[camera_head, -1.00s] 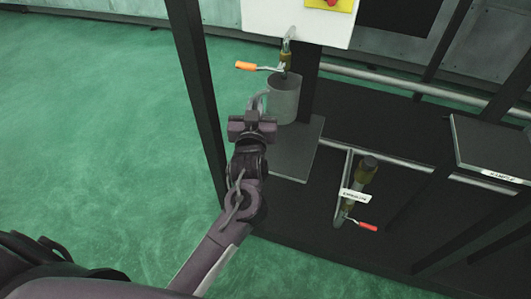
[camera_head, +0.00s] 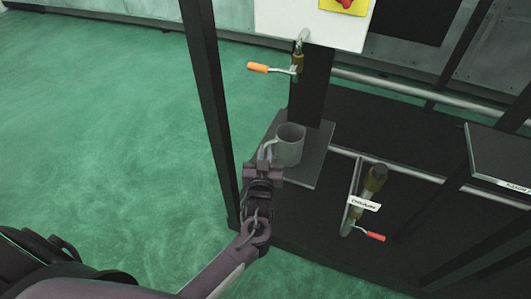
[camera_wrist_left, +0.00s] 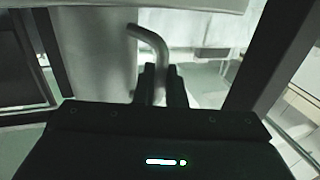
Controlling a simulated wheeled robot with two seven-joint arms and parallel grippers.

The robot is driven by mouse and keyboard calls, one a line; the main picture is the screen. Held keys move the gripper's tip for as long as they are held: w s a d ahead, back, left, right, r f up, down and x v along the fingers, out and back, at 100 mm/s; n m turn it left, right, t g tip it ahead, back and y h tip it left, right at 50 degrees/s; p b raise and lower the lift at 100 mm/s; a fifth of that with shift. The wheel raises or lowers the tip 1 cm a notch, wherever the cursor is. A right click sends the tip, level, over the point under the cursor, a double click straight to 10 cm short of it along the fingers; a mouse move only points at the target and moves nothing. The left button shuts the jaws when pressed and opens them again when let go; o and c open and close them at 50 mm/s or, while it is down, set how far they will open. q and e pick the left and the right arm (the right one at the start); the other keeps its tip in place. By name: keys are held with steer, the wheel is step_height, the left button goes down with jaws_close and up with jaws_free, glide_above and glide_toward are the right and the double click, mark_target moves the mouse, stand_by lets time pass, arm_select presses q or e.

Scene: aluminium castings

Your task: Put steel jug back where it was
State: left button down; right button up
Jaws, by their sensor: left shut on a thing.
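The steel jug (camera_head: 290,144) is a grey cylinder with an open top and a side handle. In the head view it is upright, at or just above the grey plate (camera_head: 312,165) under the tap; I cannot tell whether it touches. My left gripper (camera_head: 265,160) is shut on the jug's handle, on the jug's near left side. In the left wrist view the curved handle (camera_wrist_left: 148,42) runs down between the fingers (camera_wrist_left: 160,85), beside the pale jug wall (camera_wrist_left: 100,60). My right gripper is not in view.
A tap with an orange lever (camera_head: 258,67) hangs above the jug. A lower valve with a red lever (camera_head: 375,237) and a label stands to the right. A black post (camera_head: 212,100) rises close left of my arm. A dark shelf (camera_head: 500,155) is at the right.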

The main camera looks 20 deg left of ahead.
arm_select(q)
steer(key=shift+r, duration=0.1)
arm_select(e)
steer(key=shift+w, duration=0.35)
arm_select(q)
steer(key=c, duration=1.5)
jaws_free()
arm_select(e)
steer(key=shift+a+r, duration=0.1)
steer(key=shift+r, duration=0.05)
